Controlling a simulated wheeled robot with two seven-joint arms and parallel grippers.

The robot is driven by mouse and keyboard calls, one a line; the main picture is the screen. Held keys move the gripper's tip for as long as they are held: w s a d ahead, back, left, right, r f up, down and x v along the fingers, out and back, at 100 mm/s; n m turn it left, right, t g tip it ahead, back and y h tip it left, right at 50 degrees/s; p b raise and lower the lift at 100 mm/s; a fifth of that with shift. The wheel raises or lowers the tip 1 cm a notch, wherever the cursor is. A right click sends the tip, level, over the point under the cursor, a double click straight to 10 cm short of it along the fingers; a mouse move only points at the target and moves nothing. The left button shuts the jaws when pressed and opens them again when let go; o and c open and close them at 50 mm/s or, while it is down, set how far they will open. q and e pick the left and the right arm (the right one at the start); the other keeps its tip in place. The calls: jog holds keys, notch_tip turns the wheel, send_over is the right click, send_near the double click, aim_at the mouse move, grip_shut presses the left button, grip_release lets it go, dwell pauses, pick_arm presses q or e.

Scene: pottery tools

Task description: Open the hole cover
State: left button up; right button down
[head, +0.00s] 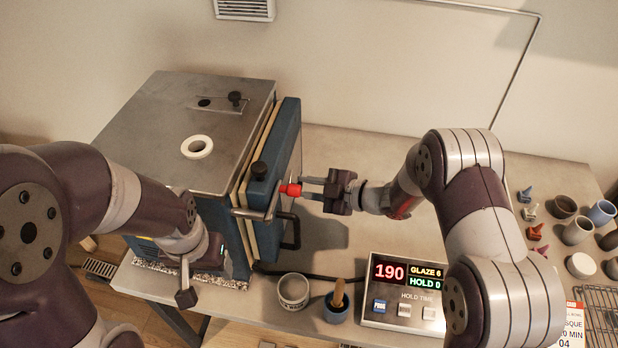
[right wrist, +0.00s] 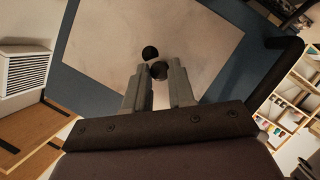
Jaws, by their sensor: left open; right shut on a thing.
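The hole cover shows in the right wrist view as a dark round piece (right wrist: 158,70) between my right fingertips, close beside a black hole (right wrist: 150,52) in a pale panel. In the head view my right gripper (head: 311,189) reaches left to the kiln's blue door (head: 290,135). It is shut on the cover's knob, where a bright red piece (head: 290,189) shows at its tips. The hole is hidden in the head view. My left gripper (head: 205,252) is open at the kiln's near side, seen only in part, with its fingers hard to make out.
The kiln's metal top (head: 150,125) bears a white ring (head: 197,147) and a small black knob (head: 235,98). A black door handle (head: 291,232) is below my right gripper. A cup (head: 292,291), a tool pot (head: 337,306) and a display box (head: 403,292) stand on the table in front.

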jog(key=shift+r+m+g+p, duration=0.45)
jog(key=shift+m+g+p, duration=0.4)
jog(key=shift+m+p, duration=0.5)
jog(key=shift+r+m+g+p, duration=0.4)
jog(key=shift+m+g+p, duration=0.5)
jog(key=shift+p, duration=0.7)
jog(key=c, duration=1)
grip_release()
jog(key=shift+o, duration=0.2)
jog(key=b+v, duration=0.3)
jog(key=v, duration=0.9)
jog(key=shift+s+d+r+b, duration=0.15)
jog(key=shift+d+b, duration=0.15)
